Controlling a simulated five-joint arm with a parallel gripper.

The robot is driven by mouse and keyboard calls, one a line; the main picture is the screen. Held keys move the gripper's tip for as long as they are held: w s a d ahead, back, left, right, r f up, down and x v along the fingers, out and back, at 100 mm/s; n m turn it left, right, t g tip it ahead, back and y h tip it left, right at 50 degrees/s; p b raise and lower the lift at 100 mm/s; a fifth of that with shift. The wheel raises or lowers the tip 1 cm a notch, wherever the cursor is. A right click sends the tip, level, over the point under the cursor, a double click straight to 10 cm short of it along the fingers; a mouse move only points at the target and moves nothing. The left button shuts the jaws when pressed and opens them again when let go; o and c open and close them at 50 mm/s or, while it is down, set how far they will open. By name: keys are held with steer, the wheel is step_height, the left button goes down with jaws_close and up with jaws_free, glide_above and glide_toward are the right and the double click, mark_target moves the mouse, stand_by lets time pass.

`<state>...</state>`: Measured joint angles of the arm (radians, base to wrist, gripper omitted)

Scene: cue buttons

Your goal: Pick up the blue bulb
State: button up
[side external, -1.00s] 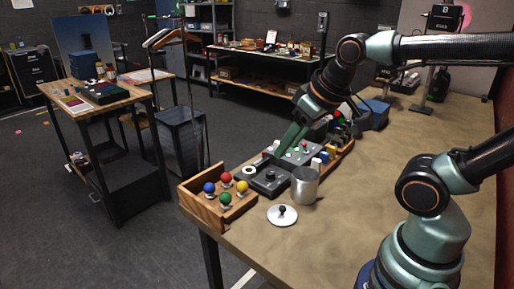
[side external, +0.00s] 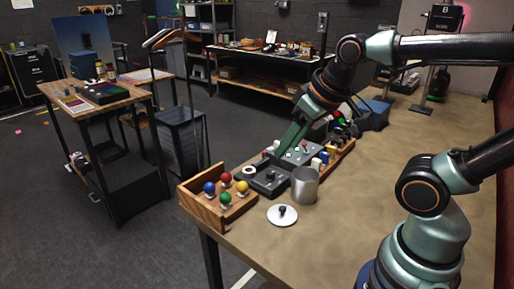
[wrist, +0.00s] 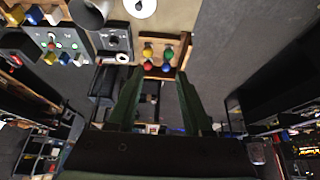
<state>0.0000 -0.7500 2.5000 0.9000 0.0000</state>
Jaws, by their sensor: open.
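The blue bulb (side external: 209,187) stands in a wooden tray at the table's front left corner in the side view. It sits beside the red bulb (side external: 226,178) and green bulb (side external: 225,197), with the yellow bulb (side external: 242,187) farther right. In the wrist view the blue bulb (wrist: 166,67) is at the lower right of the group of bulbs, between the fingertips in the picture but farther away. My gripper (wrist: 160,74) is open and empty. In the side view my gripper (side external: 282,150) points down by the button panel, well right of the tray; its tips are partly unclear.
The wooden tray (side external: 238,209) has raised walls. A dark control box (side external: 268,182) and grey button panel (side external: 300,153) stand between tray and arm. A metal cup (side external: 304,186) and a round lid (side external: 282,216) are nearby. The table's right part (side external: 350,200) is clear.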

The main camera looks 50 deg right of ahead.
steer(key=o, duration=0.4)
steer(key=shift+o, duration=0.2)
steer(key=m+g, duration=0.3)
steer(key=m, duration=1.3)
glide_above(210, 184)
steer(key=s, duration=0.2)
steer(key=s+x, duration=0.2)
steer(key=x, duration=1.9)
steer(key=shift+s+f, duration=0.15)
steer(key=shift+s, duration=0.15)
